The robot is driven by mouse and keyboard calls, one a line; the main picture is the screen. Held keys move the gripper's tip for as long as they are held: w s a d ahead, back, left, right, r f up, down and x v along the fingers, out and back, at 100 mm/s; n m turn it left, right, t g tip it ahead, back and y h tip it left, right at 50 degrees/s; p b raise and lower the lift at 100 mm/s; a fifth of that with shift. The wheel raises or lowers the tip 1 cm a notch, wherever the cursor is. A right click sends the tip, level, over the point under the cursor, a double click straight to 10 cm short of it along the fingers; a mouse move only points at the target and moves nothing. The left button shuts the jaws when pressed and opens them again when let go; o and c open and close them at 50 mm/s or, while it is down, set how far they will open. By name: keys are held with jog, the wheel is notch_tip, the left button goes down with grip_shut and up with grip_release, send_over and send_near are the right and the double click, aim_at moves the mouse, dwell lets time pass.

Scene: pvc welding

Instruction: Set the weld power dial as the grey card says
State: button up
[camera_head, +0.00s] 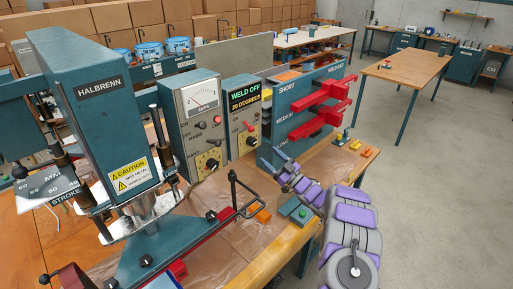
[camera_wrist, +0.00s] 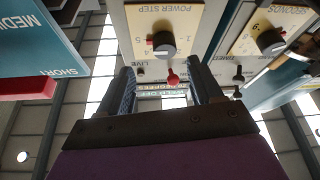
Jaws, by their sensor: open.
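The power dial is a dark round knob (camera_wrist: 163,44) on a cream plate lettered POWER STEP, upside down in the wrist view. It also shows in the head view as a dark knob (camera_head: 251,141) below the WELD OFF display (camera_head: 245,97). Its exact setting is too small to read. My gripper (camera_wrist: 163,88) is open in the wrist view, its two dark fingers apart and pointing towards the panel, with nothing between them. In the head view my gripper (camera_head: 274,161) is in front of the panel, partly hard to make out. I cannot make out a grey card.
A red-tipped switch (camera_wrist: 173,78) sits close to the dial, and a SECONDS dial (camera_wrist: 270,42) is on the neighbouring panel. A rack with red arms (camera_head: 318,105) stands to the right. A green block (camera_head: 296,211) and an orange block (camera_head: 262,215) lie on the bench.

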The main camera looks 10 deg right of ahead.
aim_at(255, 145)
jog(key=x, duration=0.5)
jog(key=a+b+x, duration=0.1)
jog(key=x, duration=0.2)
jog(key=shift+s+a, duration=0.2)
jog(key=shift+d, duration=0.85)
jog(key=shift+c, duration=0.6)
jog(key=shift+a, duration=0.55)
jog(key=c, duration=0.5)
jog(key=shift+c, duration=1.3)
jog(key=shift+d+f, duration=0.1)
jog(key=shift+d, duration=0.05)
jog(key=shift+c, duration=0.9)
